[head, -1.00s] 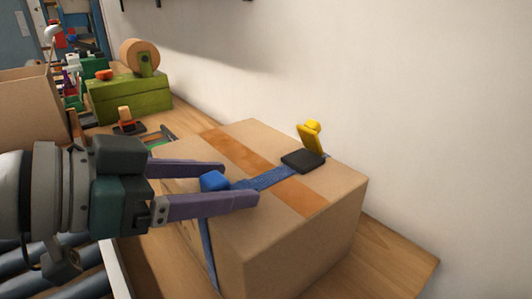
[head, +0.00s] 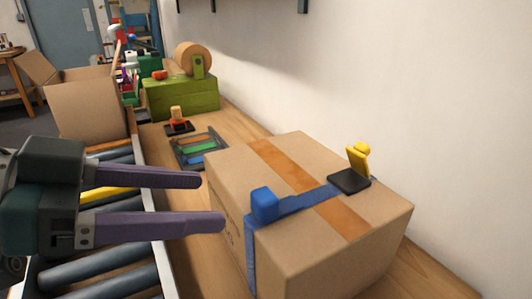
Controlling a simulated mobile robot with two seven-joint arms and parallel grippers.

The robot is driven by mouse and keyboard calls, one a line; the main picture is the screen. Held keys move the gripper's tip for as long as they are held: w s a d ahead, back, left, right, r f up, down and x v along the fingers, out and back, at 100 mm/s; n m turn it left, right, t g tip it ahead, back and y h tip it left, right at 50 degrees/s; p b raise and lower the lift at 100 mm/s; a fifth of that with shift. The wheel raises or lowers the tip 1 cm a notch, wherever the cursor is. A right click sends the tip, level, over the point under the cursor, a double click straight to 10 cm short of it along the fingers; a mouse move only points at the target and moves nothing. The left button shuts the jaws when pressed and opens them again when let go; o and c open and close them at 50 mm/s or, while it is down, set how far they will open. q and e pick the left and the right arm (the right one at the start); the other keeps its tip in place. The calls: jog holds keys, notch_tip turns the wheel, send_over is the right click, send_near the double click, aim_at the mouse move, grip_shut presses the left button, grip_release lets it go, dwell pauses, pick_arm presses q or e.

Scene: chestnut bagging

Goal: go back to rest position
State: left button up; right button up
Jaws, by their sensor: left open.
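My left gripper (head: 212,202) is open and empty, with two purple fingers pointing right. It hangs over the roller conveyor's edge, to the left of the closed cardboard box and apart from it. The closed box (head: 325,245) sits on the wooden table with orange-brown tape along its top. A blue strap (head: 305,199) crosses the top and runs down the near left side, with a blue block (head: 264,204) at the top edge. A black plate (head: 349,181) with a yellow upright piece (head: 358,161) rests on the box. My right gripper is not in view.
A roller conveyor (head: 90,279) runs along the left. An open cardboard box (head: 88,108) stands behind it. A green case (head: 180,97) with a tape roll (head: 192,58) is at the back. A small rack (head: 196,150) lies on the wooden table (head: 205,249). A white wall (head: 420,90) bounds the right.

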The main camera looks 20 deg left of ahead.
pick_arm(q)
jog(key=shift+s+a+r, duration=0.1)
jog(key=shift+s, duration=0.05)
dwell(0.3)
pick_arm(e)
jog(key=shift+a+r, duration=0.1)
pick_arm(q)
jog(key=s+r+n+g+y+p, duration=0.4)
jog(key=s+n+g+y+p, duration=0.3)
jog(key=s+p, duration=0.65)
notch_tip(320, 180, up, 36)
jog(key=w+m+y+p, duration=0.1)
jog(key=p, duration=3.7)
jog(key=shift+w+a+r, duration=0.2)
jog(key=shift+a+r, duration=0.05)
jog(key=shift+a, duration=0.05)
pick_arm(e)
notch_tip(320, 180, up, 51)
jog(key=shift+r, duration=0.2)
